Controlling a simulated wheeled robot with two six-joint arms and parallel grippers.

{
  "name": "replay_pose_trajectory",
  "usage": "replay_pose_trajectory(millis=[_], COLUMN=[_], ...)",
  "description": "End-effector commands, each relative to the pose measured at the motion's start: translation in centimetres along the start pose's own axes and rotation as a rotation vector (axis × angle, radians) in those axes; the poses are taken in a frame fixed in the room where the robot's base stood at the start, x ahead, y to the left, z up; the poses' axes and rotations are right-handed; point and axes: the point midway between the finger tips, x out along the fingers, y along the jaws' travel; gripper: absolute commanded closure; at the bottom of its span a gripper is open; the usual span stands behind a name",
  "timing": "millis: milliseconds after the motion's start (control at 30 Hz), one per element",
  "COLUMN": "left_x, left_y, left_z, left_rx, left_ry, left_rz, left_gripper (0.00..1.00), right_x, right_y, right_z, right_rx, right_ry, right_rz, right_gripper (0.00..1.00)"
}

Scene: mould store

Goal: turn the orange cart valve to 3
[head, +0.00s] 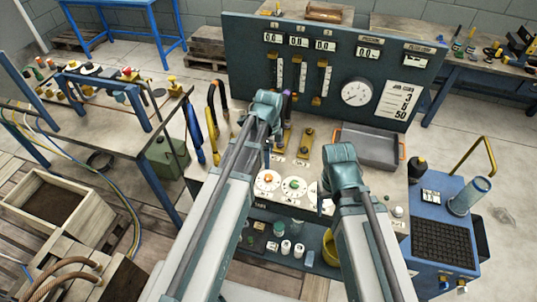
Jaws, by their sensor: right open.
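A round white dial with an orange knob (268,180) sits on the pale worktop, left of a similar dial with a green knob (294,184). Which number the orange knob points at is too small to read. My right gripper (325,197) hangs below its teal wrist, to the right of the green knob, open and apart from the orange knob. My left arm reaches in above and behind the orange knob; its gripper (268,151) is mostly hidden by the wrist, and its jaws cannot be made out.
A dark gauge panel (400,60) stands behind the worktop. A grey tray (368,148) lies at the right rear. Yellow-handled levers (305,141) stand behind the knobs. A blue cart (425,205) stands to the right. A shelf below holds small jars (285,247).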

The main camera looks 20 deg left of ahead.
Motion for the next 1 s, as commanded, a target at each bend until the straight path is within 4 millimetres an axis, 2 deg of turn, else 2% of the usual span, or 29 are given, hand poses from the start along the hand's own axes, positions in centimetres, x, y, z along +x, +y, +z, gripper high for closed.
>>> replay_pose_trajectory(millis=[33, 200, 800, 867, 1000], left_x=[-1.5, -2.7, -2.7, -2.6, -2.0], left_y=[0.0, 0.0, 0.1, 0.5, 3.2], left_z=[0.0, 0.0, -0.1, -0.4, -2.2], left_rx=[0.000, 0.000, -0.004, -0.025, -0.181], left_ry=[0.000, 0.000, 0.000, -0.002, -0.018], left_rz=[0.000, 0.000, 0.000, 0.001, 0.005], left_gripper=[0.29, 0.29, 0.29, 0.29, 0.29], right_x=[-1.5, -2.7, -2.7, -2.6, -2.0], right_y=[0.1, 0.3, 0.2, 0.2, 0.2], right_z=[0.1, 0.2, 0.2, 0.1, 0.1], right_rx=[0.000, -0.001, -0.001, -0.001, -0.001], right_ry=[0.000, 0.000, 0.000, 0.000, 0.000], right_rz=[0.000, 0.000, 0.000, 0.000, 0.000], right_gripper=[0.33, 0.33, 0.33, 0.33, 0.33])
